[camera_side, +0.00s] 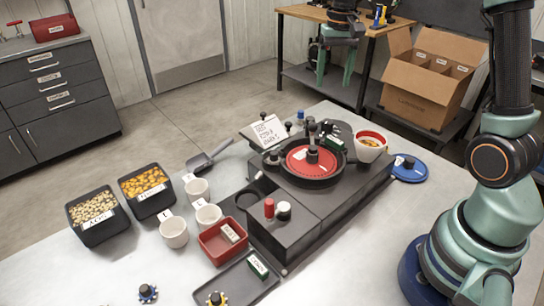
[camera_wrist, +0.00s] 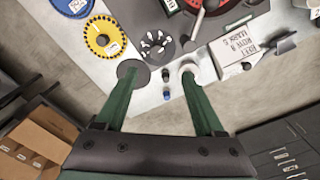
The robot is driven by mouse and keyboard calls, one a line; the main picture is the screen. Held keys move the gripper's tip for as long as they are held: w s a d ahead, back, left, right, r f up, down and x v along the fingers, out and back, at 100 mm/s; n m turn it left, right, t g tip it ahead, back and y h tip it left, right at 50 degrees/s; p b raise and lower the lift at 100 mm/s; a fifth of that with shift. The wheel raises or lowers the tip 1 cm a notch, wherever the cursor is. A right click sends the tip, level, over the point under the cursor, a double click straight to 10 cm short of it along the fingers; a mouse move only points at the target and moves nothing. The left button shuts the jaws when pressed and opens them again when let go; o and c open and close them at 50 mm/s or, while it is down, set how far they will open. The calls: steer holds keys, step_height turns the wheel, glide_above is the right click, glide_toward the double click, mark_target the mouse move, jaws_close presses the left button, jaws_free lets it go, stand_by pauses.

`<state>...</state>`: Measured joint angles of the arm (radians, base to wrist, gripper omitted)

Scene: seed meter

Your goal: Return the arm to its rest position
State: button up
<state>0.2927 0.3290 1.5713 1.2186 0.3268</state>
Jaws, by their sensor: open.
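My gripper (camera_side: 335,72) hangs high in the side view, behind the seed meter in the picture and apart from everything. Its two green fingers are spread with nothing between them. In the wrist view, my gripper (camera_wrist: 158,76) also shows open and empty above the table edge. The dark seed meter (camera_side: 290,222) stands on the table with a red disc (camera_side: 300,160) on top. A white bowl with a red rim (camera_side: 370,146) sits at its right end.
Seed bins (camera_side: 96,220), white cups (camera_side: 173,232), a red tray (camera_side: 213,248) and a scoop (camera_side: 205,160) stand left of the meter. A blue disc (camera_side: 409,172) lies right of it. A yellow disc (camera_wrist: 104,38) shows in the wrist view. A cardboard box (camera_side: 425,85) stands behind.

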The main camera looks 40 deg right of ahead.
steer(key=s+a+r+n+t, duration=0.2)
steer(key=s+a+n, duration=0.1)
steer(key=s+a, duration=0.3)
steer(key=s+a+r+n+t, duration=0.1)
steer(key=s+a+n+t, duration=0.2)
steer(key=s+a, duration=0.3)
steer(key=shift+s+a+r+n, duration=0.4)
steer(key=shift+s+n, duration=0.2)
steer(key=shift+s, duration=0.45)
